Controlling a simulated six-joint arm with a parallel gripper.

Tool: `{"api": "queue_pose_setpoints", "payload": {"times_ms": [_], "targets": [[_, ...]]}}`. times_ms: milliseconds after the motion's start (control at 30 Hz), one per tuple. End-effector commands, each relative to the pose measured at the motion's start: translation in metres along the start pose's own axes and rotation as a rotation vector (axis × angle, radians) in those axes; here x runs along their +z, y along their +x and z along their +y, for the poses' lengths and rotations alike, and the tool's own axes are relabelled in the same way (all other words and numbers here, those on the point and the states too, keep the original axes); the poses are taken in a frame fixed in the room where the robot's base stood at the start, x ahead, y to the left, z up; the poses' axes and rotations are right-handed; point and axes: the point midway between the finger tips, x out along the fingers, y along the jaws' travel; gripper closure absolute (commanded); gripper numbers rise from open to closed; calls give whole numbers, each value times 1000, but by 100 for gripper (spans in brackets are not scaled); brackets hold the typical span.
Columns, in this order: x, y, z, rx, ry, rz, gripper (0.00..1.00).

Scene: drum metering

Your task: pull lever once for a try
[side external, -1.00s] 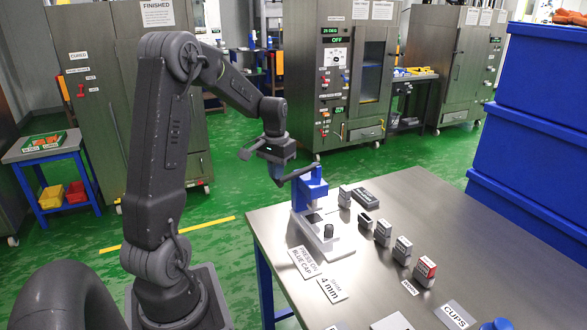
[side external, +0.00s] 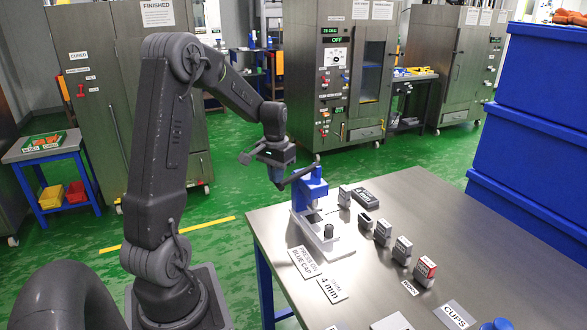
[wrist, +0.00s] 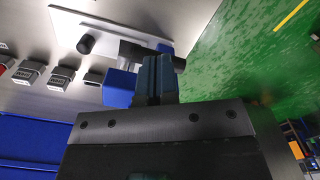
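A blue press (side external: 309,188) stands on a white base plate (side external: 340,243) at the table's left corner. Its dark lever (side external: 299,174) slopes down to the left, with its low end at my gripper. My gripper (side external: 276,184) is beside the press, pointing down. In the wrist view my gripper (wrist: 156,60) has its fingers close together, overlapping the lever (wrist: 138,50); the lever's end (wrist: 180,65) shows beyond them. The fingers hide part of the lever, and I cannot see whether anything is between them. The press (wrist: 118,90) also shows there.
A dark knob (side external: 328,231) stands on the base plate. Several small stamp-like blocks (side external: 382,233) stand in a row to the right. Labels (side external: 307,262) lie in front. Blue crates (side external: 530,140) are stacked beyond the table (side external: 450,215). Open floor lies left of the press.

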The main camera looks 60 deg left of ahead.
Motion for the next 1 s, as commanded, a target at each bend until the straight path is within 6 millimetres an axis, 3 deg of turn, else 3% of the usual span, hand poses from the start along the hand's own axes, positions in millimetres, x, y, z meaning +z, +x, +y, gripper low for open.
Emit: {"api": "queue_pose_setpoints", "payload": {"times_ms": [1000], "targets": [[0, -66, 0, 0, 0, 2, 100]]}}
